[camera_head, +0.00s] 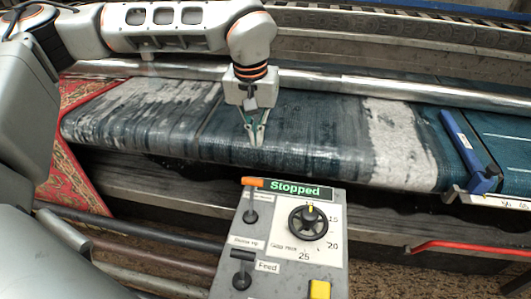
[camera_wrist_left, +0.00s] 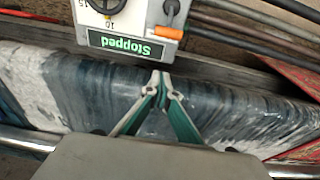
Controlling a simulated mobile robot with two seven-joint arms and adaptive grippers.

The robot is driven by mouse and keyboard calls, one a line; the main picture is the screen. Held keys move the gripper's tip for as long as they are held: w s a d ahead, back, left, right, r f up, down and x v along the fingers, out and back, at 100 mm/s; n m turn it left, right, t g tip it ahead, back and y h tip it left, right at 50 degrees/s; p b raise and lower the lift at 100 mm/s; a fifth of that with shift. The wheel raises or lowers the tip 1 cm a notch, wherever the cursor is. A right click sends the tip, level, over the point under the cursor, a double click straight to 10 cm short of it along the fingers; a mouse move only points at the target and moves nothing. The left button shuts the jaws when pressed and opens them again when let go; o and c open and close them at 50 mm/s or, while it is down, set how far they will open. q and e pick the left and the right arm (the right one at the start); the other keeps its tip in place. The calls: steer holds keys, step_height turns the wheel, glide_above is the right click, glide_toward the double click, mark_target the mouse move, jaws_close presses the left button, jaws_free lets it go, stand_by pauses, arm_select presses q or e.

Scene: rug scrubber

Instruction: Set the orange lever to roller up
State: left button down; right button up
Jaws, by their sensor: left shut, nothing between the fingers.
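The orange lever (camera_head: 253,182) is on the grey control panel (camera_head: 230,225), just left of the green "Stopped" display (camera_head: 294,190). Its orange handle lies crosswise at the panel's far edge, above a black pivot. The lever also shows in the left wrist view (camera_wrist_left: 155,32). My left gripper (camera_head: 256,145) is shut and empty, pointing down over the wet rug beyond the panel. Its fingertips (camera_wrist_left: 161,80) are apart from the lever. My right gripper is not in view.
A black dial (camera_head: 307,222), a black lever (camera_head: 242,268) by a "Feed" label, and a yellow button (camera_head: 320,289) share the panel. The teal and white rug (camera_head: 170,120) lies behind it. A blue bracket (camera_head: 468,155) stands at the right. A metal bar (camera_head: 350,85) spans the rug.

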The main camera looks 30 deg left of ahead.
arm_select(q)
glide_above(252, 198)
steer(key=w+a, duration=0.1)
steer(key=w, duration=0.3)
step_height(252, 198, down, 9)
steer(key=shift+a+b, duration=0.2)
steer(key=shift+b, duration=0.1)
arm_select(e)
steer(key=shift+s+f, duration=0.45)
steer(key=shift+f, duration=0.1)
arm_select(q)
steer(key=shift+r, duration=0.1)
